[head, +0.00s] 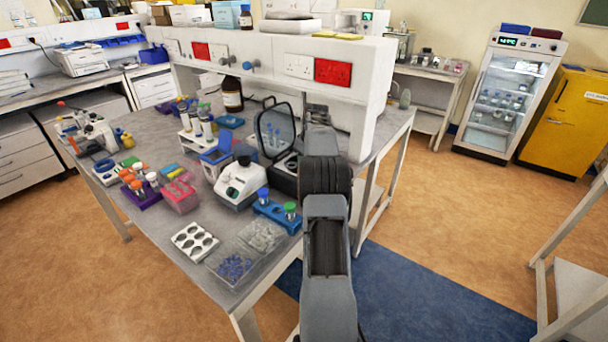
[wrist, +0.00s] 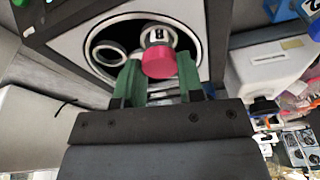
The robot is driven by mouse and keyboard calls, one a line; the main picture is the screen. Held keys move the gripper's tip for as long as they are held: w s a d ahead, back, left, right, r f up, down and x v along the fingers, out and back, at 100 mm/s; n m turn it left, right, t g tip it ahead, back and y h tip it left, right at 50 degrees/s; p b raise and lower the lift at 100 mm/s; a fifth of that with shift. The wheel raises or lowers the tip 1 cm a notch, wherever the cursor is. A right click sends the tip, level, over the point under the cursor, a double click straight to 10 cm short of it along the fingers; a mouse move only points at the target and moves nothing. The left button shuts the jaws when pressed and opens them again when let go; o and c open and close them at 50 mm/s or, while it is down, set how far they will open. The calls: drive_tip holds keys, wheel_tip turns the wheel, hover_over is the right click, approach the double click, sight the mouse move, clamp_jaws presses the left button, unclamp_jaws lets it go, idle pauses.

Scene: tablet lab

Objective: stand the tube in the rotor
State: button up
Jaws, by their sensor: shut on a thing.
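My gripper (wrist: 159,76) has its green fingers shut on a tube with a pinkish-red cap (wrist: 159,62) in the wrist view. The tube is over the round dark bowl of the centrifuge, which holds the rotor. One pale empty rotor ring (wrist: 108,53) shows left of the tube. A pale ring with a dark mark shows just behind the cap; I cannot tell whether the tube is inside it or above it. The lower tube is hidden. In the head view the dark centrifuge (head: 284,180) stands with its lid (head: 275,131) raised, and my arm hides the gripper.
A white benchtop device (head: 240,183) stands left of the centrifuge. A blue rack (head: 277,214) with capped tubes is in front. A white plate with round wells (head: 195,241) and clear trays lie near the bench's front edge. A white shelf unit (head: 330,62) rises behind.

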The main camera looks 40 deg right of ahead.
drive_tip(key=o, duration=0.9)
drive_tip(key=shift+r, duration=0.1)
wheel_tip(320, 180, up, 13)
drive_tip(key=s+p, duration=0.2)
drive_tip(key=shift+s+r, duration=0.2)
drive_tip(key=shift+s, duration=0.2)
